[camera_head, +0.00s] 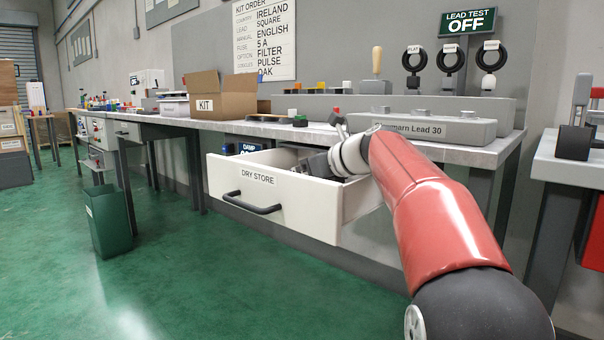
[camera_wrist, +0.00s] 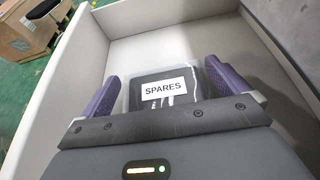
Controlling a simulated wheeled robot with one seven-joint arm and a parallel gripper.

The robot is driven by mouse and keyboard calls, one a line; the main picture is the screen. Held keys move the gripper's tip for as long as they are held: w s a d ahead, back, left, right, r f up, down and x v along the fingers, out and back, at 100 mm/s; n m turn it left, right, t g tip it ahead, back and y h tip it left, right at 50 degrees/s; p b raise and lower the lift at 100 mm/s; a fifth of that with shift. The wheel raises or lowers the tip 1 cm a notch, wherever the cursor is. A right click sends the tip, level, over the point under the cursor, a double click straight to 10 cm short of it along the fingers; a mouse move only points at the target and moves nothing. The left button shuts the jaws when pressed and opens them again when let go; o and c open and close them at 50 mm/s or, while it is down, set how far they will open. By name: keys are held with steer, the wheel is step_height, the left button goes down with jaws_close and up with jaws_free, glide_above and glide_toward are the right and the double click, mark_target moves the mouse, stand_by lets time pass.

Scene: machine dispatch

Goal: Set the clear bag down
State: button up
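The clear bag (camera_wrist: 187,94), with dark contents and a white SPARES label, lies inside the open drawer marked DRY STORE (camera_head: 300,208). In the wrist view my gripper (camera_wrist: 160,72) points down into this drawer. Its two purple fingers stand apart, one on each side of the bag. The bag's near end is hidden by my gripper body. In the head view my gripper is inside the drawer, mostly hidden behind my wrist, and the bag cannot be made out.
The drawer wall (camera_wrist: 52,95) rises close beside my gripper. A green bin (camera_head: 110,222) stands on the floor at left. The green floor before the drawer is clear.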

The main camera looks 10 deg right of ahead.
steer(key=shift+r, duration=0.1)
steer(key=shift+r, duration=0.35)
steer(key=p+v, duration=0.2)
steer(key=v, duration=1)
steer(key=shift+r, duration=0.15)
